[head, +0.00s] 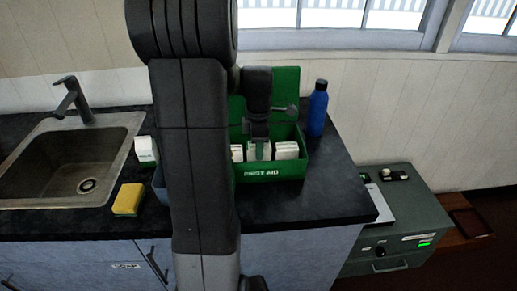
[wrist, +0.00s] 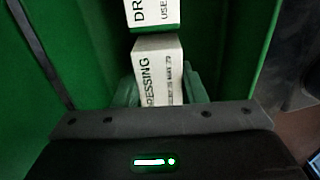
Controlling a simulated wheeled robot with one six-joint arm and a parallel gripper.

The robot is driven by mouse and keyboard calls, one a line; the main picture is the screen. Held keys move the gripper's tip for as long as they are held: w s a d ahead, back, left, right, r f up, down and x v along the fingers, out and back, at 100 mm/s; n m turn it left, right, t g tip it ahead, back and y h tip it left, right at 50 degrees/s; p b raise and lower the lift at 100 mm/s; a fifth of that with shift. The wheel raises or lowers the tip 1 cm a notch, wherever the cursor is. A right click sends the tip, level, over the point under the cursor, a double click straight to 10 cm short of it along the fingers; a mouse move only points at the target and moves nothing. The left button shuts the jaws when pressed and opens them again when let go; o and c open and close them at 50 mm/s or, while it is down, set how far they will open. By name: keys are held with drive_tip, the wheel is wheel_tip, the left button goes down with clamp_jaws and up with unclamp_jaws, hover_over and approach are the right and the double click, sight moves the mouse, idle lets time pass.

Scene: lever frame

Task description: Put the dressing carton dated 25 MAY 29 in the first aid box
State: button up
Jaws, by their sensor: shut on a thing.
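The green first aid box (head: 275,173) stands on the dark counter with its lid up behind it. My gripper (head: 259,145) points down into it, shut on a white dressing carton (wrist: 157,70). In the wrist view the fingers (wrist: 160,92) sit on both sides of this carton, with green box walls around. "DRESSING" is readable on it; the small date print is too blurred to read for sure. Another dressing carton (wrist: 152,12) is just beyond it. In the head view white cartons stand in the box to the left (head: 237,153) and right (head: 287,150) of my gripper.
A blue bottle (head: 317,110) stands right of the box. A white and green carton (head: 145,149) and a yellow sponge (head: 128,199) are on the counter by the sink (head: 75,165). A grey-green cabinet (head: 410,215) is at the right. My arm hides part of the counter.

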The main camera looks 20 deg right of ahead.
drive_tip(key=shift+f, duration=0.55)
drive_tip(key=shift+f, duration=0.1)
drive_tip(key=o, duration=0.9)
drive_tip(key=shift+o, duration=0.2)
wheel_tip(320, 180, up, 12)
